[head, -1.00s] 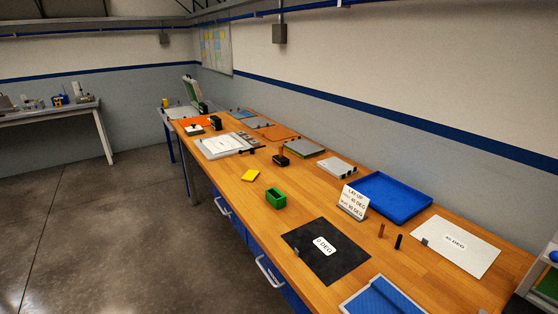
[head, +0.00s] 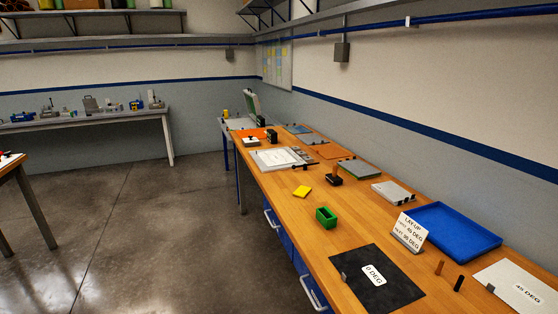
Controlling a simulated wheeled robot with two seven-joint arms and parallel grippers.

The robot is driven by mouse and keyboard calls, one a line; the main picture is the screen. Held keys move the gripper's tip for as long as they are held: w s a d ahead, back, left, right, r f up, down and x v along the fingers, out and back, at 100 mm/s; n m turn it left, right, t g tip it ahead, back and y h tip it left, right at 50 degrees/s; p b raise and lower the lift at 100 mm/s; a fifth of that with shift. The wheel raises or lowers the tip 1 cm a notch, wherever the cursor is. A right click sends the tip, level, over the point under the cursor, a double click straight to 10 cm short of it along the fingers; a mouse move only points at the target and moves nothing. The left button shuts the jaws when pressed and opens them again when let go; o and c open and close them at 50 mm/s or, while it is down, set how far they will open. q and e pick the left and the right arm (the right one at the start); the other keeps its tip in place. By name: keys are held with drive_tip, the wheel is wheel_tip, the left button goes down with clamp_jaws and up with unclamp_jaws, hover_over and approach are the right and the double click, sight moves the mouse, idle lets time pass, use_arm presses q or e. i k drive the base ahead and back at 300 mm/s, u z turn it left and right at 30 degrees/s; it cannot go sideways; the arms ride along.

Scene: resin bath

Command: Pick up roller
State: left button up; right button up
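I cannot tell for sure which thing is the roller. A dark block with a brown upright handle (head: 334,178) stands mid-bench and could be it. A thin dark bar (head: 305,164) lies farther back, close to the white sheet. A short brown cylinder (head: 439,268) and a short black cylinder (head: 458,283) stand near the front right of the bench. Neither of my grippers is in view.
The wooden bench (head: 290,205) runs along the right wall. On it are a green bin (head: 326,217), a yellow pad (head: 302,191), a blue tray (head: 455,231), a lay-up sign (head: 410,231) and a black sheet (head: 376,280). The floor (head: 150,230) at left is clear.

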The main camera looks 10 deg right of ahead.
sight(333, 179)
drive_tip(key=u, duration=1.25)
drive_tip(key=i, duration=2.55)
drive_tip(key=z, duration=2.75)
